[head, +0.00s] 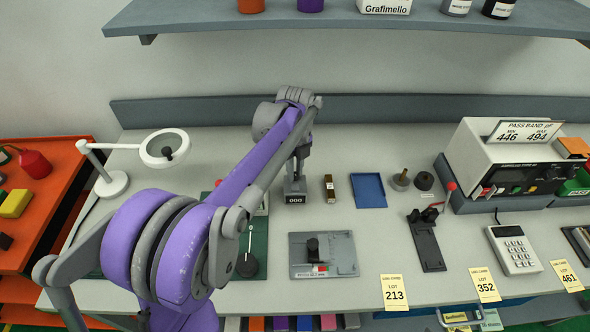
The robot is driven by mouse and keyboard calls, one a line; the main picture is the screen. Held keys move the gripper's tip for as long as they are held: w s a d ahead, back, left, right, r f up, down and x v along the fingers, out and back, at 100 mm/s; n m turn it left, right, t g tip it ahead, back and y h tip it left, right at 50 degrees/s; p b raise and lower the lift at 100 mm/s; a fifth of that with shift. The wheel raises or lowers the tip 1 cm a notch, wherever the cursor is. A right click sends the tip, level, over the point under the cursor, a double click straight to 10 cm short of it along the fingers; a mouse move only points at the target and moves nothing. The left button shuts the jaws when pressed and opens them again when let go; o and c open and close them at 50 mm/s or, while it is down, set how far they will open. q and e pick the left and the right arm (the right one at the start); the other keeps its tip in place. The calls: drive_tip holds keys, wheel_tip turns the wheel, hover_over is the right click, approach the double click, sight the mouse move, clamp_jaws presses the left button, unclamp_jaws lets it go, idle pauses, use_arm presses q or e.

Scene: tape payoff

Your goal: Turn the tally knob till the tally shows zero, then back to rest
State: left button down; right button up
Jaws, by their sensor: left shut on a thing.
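The tally (295,199) is a small dark box with a white number window on its front. It stands on the grey bench left of the middle, and the digits look like 000, though they are very small. My left gripper (296,178) comes down over it from behind and is shut at its top. The tally knob is hidden by the gripper, so I cannot see its angle. My right gripper is not in view.
A grey plate fixture (324,254) is in front. A white tester (510,160) stands at right; a magnifier lamp (164,148) at left. My purple arm covers the left-middle bench.

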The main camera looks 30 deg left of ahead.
use_arm(q)
drive_tip(key=shift+m, duration=0.4)
drive_tip(key=c, duration=0.7)
unclamp_jaws()
drive_tip(key=shift+c, duration=0.2)
wheel_tip(320, 180, up, 11)
drive_tip(key=shift+p, duration=0.35)
drive_tip(key=shift+s+f, duration=0.1)
drive_tip(key=shift+f, duration=0.05)
